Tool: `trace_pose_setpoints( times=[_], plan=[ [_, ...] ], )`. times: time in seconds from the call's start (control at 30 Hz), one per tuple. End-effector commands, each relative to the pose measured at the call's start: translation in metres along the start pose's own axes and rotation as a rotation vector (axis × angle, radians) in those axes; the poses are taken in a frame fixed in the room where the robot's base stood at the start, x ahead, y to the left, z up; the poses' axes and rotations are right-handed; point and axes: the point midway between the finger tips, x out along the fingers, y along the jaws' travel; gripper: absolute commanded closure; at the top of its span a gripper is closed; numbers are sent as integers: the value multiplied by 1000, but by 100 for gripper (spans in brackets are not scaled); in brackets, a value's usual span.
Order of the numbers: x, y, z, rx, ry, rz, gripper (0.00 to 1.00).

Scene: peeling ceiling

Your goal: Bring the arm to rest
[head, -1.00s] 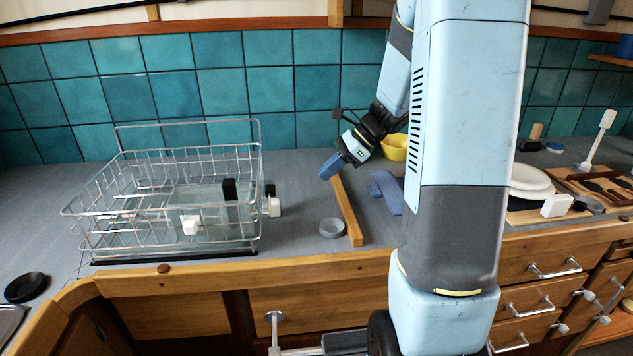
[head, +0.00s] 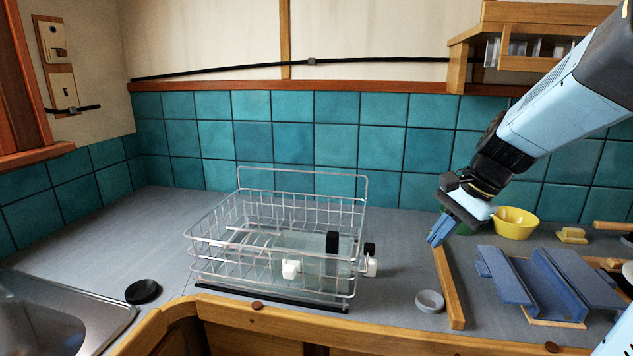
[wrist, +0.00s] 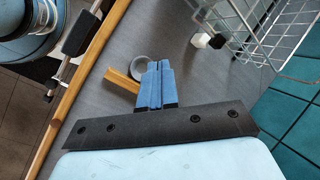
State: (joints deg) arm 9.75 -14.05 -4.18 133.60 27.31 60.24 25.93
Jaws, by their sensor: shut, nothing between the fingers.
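My gripper (head: 440,234) is in the head view right of centre, pointing down and left above the counter, near the top of a wooden strip (head: 449,290). Its blue fingers are together with nothing between them. In the wrist view the closed fingers (wrist: 156,72) show over the grey counter, with part of the wooden strip (wrist: 121,80) to their left. My arm comes in from the upper right of the head view and is raised clear of the counter.
A wire dish rack (head: 270,245) stands left of my gripper. A grey round dish (head: 429,301), a blue folded holder (head: 550,280) and a yellow bowl (head: 515,223) are close by. A sink (head: 70,310) lies at the left, a wall shelf (head: 530,45) at upper right.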

Motion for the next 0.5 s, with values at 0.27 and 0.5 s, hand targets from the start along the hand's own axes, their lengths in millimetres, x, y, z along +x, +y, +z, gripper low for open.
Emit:
trace_pose_setpoints(
  times=[0.27,0.5],
  plan=[
    [-27,27,43,-418,190,63,100],
    [-47,52,70,-757,357,135,100]
  ],
)
